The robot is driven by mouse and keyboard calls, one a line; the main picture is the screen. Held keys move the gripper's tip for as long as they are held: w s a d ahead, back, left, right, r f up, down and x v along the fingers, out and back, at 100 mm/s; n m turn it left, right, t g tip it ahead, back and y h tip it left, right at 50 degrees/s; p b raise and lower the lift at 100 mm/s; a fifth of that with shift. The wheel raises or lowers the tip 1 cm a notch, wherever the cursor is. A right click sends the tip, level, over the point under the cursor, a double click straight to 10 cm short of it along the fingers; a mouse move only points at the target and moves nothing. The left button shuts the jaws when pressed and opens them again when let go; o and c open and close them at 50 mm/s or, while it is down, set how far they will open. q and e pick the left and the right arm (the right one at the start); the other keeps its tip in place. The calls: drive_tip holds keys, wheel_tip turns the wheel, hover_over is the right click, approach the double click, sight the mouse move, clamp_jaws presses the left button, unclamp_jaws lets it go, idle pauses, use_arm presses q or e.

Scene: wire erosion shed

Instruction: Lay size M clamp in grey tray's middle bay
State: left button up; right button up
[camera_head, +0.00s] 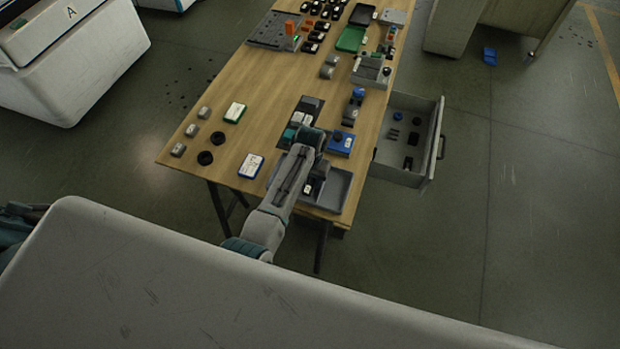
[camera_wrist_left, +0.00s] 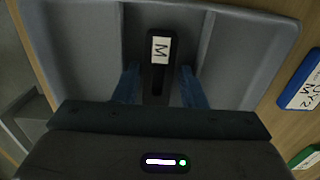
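The grey tray (camera_head: 345,196) lies at the near end of the wooden table, and its bays also show in the left wrist view (camera_wrist_left: 85,45). The size M clamp (camera_wrist_left: 158,62), dark with a white M label, lies in the tray's middle bay. It sits between two dividers. My left gripper (camera_wrist_left: 160,88) is over that bay with its blue fingers open. One finger is on each side of the clamp, with a visible gap on both sides. In the head view my left arm hides part of the tray. My right gripper is not in view.
A blue-edged label card (camera_head: 251,165) and a green-edged card (camera_head: 235,112) lie left of the tray. A blue block (camera_head: 341,144) stands just beyond it. An open grey drawer (camera_head: 408,140) juts out on the right. Other parts crowd the far end.

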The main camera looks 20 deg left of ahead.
use_arm(q)
drive_tip(key=shift+r, duration=0.1)
drive_tip(key=shift+r, duration=0.25)
wheel_tip(320, 180, up, 12)
drive_tip(key=b, duration=0.2)
drive_tip(key=shift+f, duration=0.15)
